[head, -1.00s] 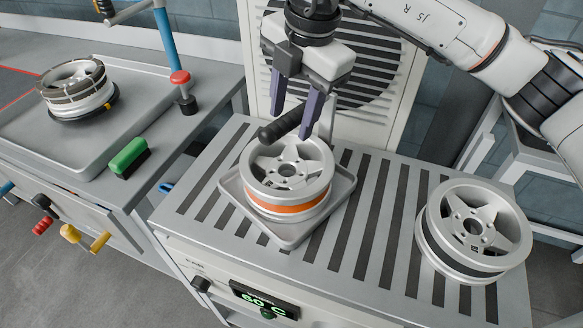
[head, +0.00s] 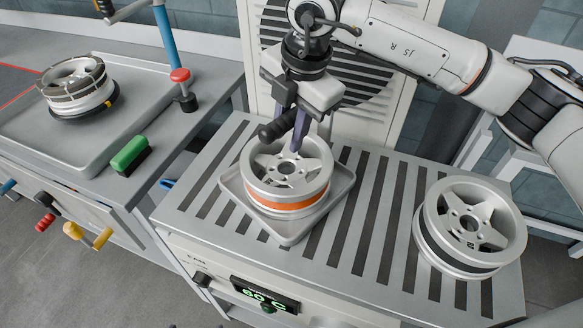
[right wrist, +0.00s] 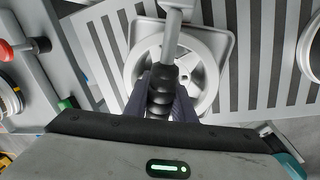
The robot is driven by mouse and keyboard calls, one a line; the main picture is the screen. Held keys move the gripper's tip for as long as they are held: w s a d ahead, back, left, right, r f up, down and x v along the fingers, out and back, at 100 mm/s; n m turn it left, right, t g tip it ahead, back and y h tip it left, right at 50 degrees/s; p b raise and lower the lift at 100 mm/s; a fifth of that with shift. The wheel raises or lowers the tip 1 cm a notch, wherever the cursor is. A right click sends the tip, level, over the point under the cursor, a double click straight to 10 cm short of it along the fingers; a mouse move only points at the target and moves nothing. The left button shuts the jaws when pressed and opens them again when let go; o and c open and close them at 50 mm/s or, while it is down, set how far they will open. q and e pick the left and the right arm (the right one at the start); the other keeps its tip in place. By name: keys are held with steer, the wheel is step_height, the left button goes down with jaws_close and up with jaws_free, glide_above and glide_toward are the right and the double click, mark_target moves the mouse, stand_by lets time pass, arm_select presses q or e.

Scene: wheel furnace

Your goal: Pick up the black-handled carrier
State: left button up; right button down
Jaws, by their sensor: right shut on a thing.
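The carrier is a square grey tray (head: 288,238) on the slatted top of the furnace bench, with a black ridged handle (head: 277,127) raised above it on a grey post. A silver wheel with an orange band (head: 288,208) sits on the tray. My right gripper (head: 290,135) is above the wheel with its purple fingers closed on the black handle. In the right wrist view, the handle (right wrist: 160,90) lies between the two fingers and the grey post runs away from it. The tray rests on the slats. My left gripper is not in view.
A second silver wheel (head: 470,225) stands on the slats at the right. On the left bench are a wheel in a tray (head: 77,88), a green-handled brush (head: 130,155) and a red knob (head: 180,76). A louvered panel (head: 375,110) stands behind the furnace bench.

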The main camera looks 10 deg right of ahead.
steer(key=shift+w+r, duration=0.1)
steer(key=shift+r, duration=0.35)
step_height(320, 180, up, 10)
steer(key=shift+f+b, duration=0.25)
steer(key=shift+b, duration=0.3)
steer(key=shift+f, duration=0.1)
stand_by(1.7)
